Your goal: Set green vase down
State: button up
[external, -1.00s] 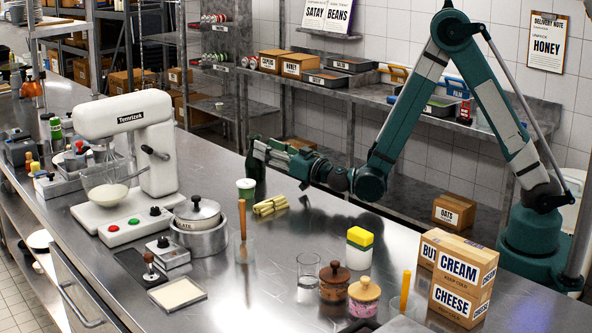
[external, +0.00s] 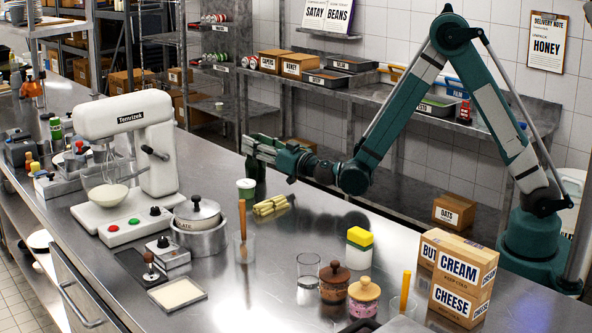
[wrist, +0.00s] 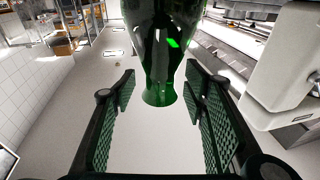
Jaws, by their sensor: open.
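The dark green glass vase (external: 258,174) appears upright at the counter's far edge in the external view, partly covered by my gripper (external: 262,148). In the wrist view the shiny green vase (wrist: 153,45) comes down from the top between my two ridged finger pads, its flared foot over a plain grey surface. My gripper is open, with a visible gap between each pad and the vase's foot. The vase's upper part is cut off in the wrist view. Its contact with the counter is hard to confirm.
The white mixer (external: 135,150) is to the left, also large at right in the wrist view (wrist: 280,65). Counter right of the sticks is clear.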

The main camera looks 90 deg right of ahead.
jog(key=shift+w+d+r, duration=0.1)
jog(key=shift+w+d, duration=0.1)
jog(key=shift+w, duration=0.15)
dwell(0.3)
jog(key=c, duration=1.4)
jog(key=shift+r, duration=0.15)
notch_tip(320, 180, up, 10)
jog(key=p, duration=0.2)
jog(key=shift+p, duration=0.35)
